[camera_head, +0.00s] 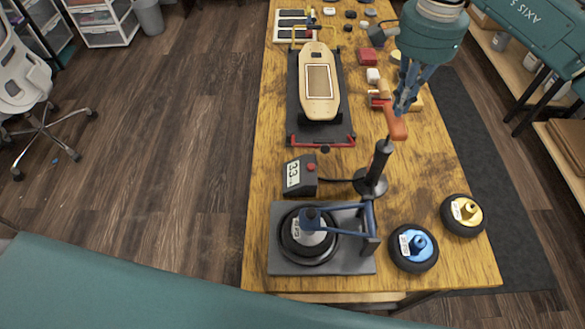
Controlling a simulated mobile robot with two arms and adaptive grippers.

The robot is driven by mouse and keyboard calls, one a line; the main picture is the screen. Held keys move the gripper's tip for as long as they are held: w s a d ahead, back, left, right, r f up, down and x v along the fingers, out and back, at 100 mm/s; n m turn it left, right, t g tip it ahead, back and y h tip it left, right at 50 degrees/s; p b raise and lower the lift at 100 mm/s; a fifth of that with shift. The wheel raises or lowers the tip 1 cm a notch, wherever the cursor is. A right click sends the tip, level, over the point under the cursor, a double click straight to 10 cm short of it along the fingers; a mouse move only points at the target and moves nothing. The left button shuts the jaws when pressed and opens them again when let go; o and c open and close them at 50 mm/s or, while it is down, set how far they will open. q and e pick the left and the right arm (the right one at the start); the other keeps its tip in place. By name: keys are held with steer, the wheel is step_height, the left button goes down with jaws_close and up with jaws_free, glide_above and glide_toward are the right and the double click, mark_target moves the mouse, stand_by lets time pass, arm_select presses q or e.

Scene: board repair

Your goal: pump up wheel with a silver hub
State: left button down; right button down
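The wheel with the silver hub (308,237) lies flat on a grey plate (285,265) under a blue clamp arm (340,208). The black pump (378,165) stands behind it, with an orange handle (396,124) at its top. A gauge box (299,175) with a red button and a lit display stands left of the pump; its digits are hard to read. My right gripper (402,106) reaches down to the orange handle, and its fingers look closed around it. My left gripper is not in view.
A skateboard deck (320,85) lies on a black stand farther back. Small parts and tools lie beyond it.

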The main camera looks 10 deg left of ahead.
stand_by(0.3)
steer(key=shift+s+f+b, duration=0.1)
steer(key=shift+f+b, duration=2.55)
steer(key=shift+f, duration=1.4)
steer(key=shift+r+p, duration=2.6)
steer(key=shift+r, duration=1.5)
steer(key=shift+f, duration=0.15)
steer(key=shift+f+b, duration=2.65)
steer(key=shift+f, duration=1.2)
steer(key=shift+r+p, duration=2.5)
steer(key=shift+r, duration=1.4)
